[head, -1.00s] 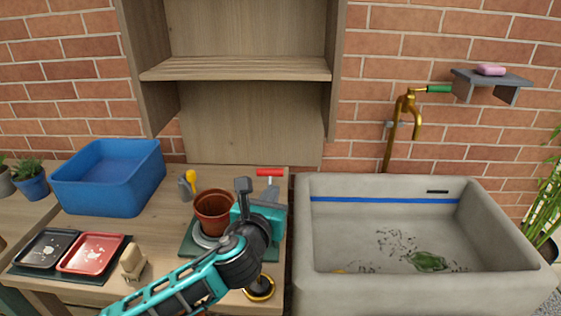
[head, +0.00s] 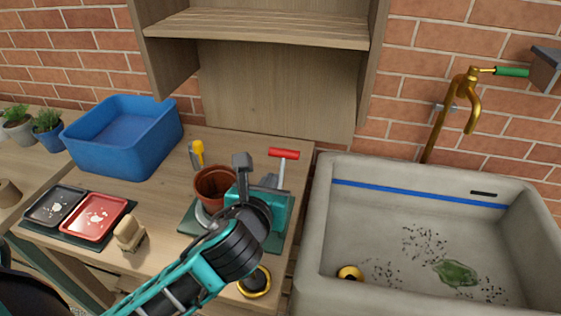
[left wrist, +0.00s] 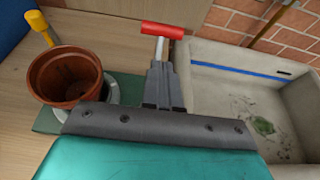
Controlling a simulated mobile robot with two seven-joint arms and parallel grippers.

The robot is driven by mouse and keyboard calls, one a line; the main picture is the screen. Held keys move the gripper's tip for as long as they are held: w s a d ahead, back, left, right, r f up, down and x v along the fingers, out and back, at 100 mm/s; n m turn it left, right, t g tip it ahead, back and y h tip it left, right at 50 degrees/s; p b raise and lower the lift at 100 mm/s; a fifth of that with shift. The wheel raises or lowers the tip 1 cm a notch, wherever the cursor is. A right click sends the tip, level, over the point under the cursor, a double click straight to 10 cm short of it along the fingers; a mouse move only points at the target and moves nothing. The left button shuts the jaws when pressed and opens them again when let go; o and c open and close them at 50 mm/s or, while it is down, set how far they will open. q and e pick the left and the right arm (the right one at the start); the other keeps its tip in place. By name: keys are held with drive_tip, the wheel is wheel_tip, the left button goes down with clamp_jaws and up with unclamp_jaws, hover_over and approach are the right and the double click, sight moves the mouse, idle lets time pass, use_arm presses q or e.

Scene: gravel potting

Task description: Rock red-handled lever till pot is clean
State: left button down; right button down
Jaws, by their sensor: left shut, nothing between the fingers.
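The red-handled lever (head: 284,153) stands upright at the right side of the table, a red crossbar on a silver rod. It also shows in the left wrist view (left wrist: 162,30). A terracotta pot (head: 213,185) stands on a round grey disc on a dark green base (head: 188,226). In the left wrist view the pot (left wrist: 65,75) is left of the lever. My left gripper (head: 269,181) is shut and empty, its fingers just in front of the lever's rod, below the red crossbar. Whether they touch the rod I cannot tell. My right gripper is not in view.
A blue bin (head: 125,140), a yellow-handled tool (head: 198,150), a black tray (head: 55,206), a red tray (head: 95,217) and a wooden block (head: 129,233) share the table. A stone sink (head: 400,270) with dark grit and a green leaf adjoins right, under a brass tap (head: 465,88).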

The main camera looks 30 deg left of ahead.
sight(282, 156)
use_arm(q)
drive_tip(key=x, duration=0.5)
drive_tip(key=r+x, duration=0.1)
drive_tip(key=x, duration=0.1)
drive_tip(key=shift+w, duration=0.55)
drive_tip(key=shift+w+a+f, duration=0.1)
drive_tip(key=shift+w+a, duration=0.05)
drive_tip(key=shift+w, duration=0.15)
drive_tip(key=shift+w+a+f, duration=0.1)
drive_tip(key=shift+w+a, duration=0.1)
drive_tip(key=shift+w, duration=0.3)
